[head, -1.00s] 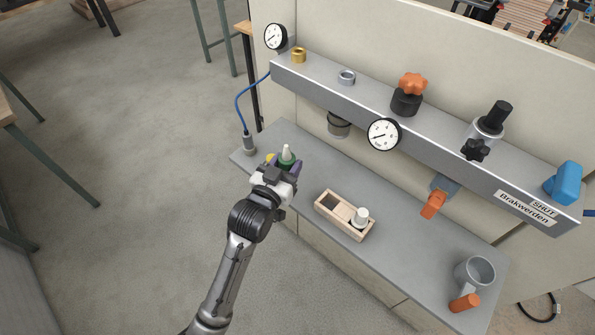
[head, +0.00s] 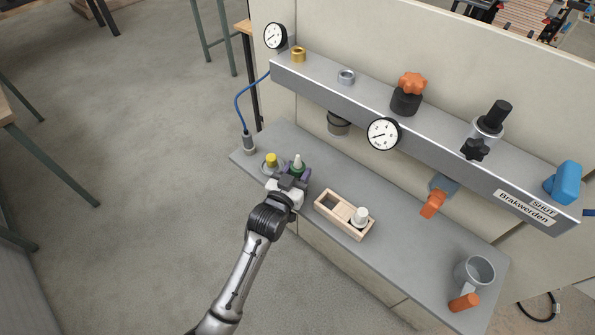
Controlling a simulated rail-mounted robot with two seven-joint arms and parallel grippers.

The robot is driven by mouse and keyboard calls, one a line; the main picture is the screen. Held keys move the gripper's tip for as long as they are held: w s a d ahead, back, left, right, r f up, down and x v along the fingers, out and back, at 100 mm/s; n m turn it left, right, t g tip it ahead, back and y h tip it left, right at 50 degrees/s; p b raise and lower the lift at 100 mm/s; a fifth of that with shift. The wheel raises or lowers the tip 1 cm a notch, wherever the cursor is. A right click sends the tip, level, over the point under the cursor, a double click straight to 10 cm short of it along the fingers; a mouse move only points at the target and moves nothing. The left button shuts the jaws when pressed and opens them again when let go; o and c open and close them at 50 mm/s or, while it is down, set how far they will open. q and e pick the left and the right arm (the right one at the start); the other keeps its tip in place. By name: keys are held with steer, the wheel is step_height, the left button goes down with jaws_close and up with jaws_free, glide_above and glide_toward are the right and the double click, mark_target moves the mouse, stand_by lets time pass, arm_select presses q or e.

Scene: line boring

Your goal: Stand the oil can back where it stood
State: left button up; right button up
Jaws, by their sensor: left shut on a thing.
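The oil can (head: 297,166) looks like a green body with a pale pointed spout. It is upright between the fingers of my left gripper (head: 294,175), over the left part of the grey shelf (head: 340,168). My left gripper is shut on it. Its lower part is hidden by the gripper, so I cannot tell whether its base touches the shelf. My right gripper is not in view.
A yellow-topped item (head: 271,161) stands just left of the can. A wooden box (head: 330,215) to the right has an empty left compartment and a white-topped item (head: 360,215) in the right one. A metal rail (head: 440,138) overhangs behind.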

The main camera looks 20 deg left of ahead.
arm_select(q)
steer(key=shift+f, duration=0.2)
steer(key=o, duration=1.1)
steer(key=shift+r, duration=0.2)
steer(key=s, duration=0.8)
steer(key=s+a, duration=0.1)
steer(key=s, duration=0.3)
steer(key=shift+s+a+f+m+g+y, duration=0.4)
steer(key=shift+s+f+g, duration=1.9)
steer(key=shift+s, duration=2.3)
steer(key=shift+s+a+f+g+y, duration=0.1)
steer(key=shift+s+a+f+g, duration=0.45)
steer(key=shift+s+f+g, duration=2.9)
steer(key=shift+s+a+f+m+g+y, duration=0.2)
steer(key=shift+s+a+f+g, duration=0.9)
steer(key=shift+s, duration=4.6)
